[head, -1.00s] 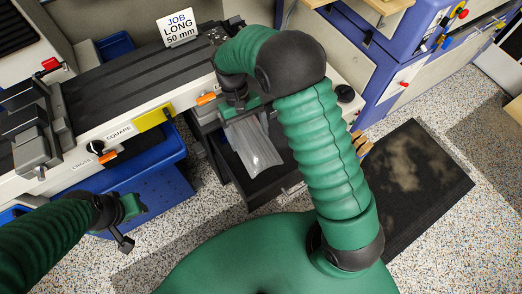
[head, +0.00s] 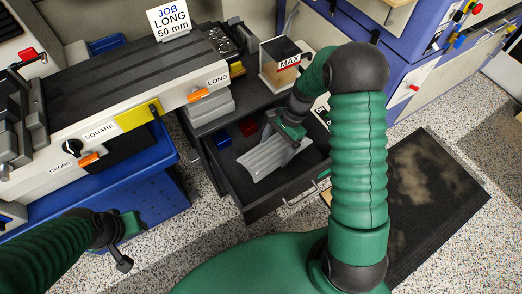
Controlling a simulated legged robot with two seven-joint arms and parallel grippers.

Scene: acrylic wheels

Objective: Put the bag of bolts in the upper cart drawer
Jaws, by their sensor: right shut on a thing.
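The clear, greyish bag of bolts (head: 262,161) hangs from my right gripper (head: 287,134), which is shut on its upper end. The bag is over the open upper cart drawer (head: 235,189), inside its outline in the head view. I cannot tell whether the bag touches the drawer floor. The bolts inside cannot be made out. My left gripper (head: 125,240) is low at the left, away from the bag and drawer; its jaw opening is not clear.
A blue bin (head: 222,139) and a red bin (head: 249,126) sit at the back of the drawer. A dark mat (head: 433,190) lies at the right.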

